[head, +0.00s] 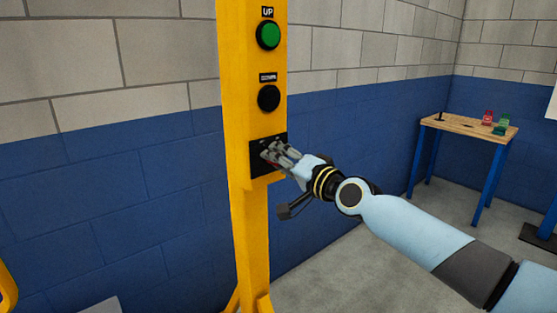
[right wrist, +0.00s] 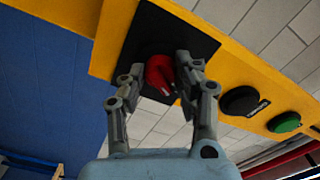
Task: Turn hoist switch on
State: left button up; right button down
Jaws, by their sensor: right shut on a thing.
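The hoist switch is a red knob (right wrist: 159,72) on a square black plate (right wrist: 192,38), which also shows in the head view (head: 256,171) low on the yellow post (head: 238,110). My right gripper (head: 269,155) reaches in from the right to the plate. In the right wrist view its two fingers (right wrist: 160,76) are shut on the red knob, one on each side. In the head view the fingers hide most of the knob. My left gripper is not in view.
Above the plate on the post are a black button (head: 268,98) and a green UP button (head: 268,35). A wooden-topped table (head: 465,128) with small red and green items stands at the back right. A blue and grey block wall is behind the post.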

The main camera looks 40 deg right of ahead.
dwell(0.3)
jog(key=c, duration=0.9)
grip_release()
jog(key=shift+c, duration=0.2)
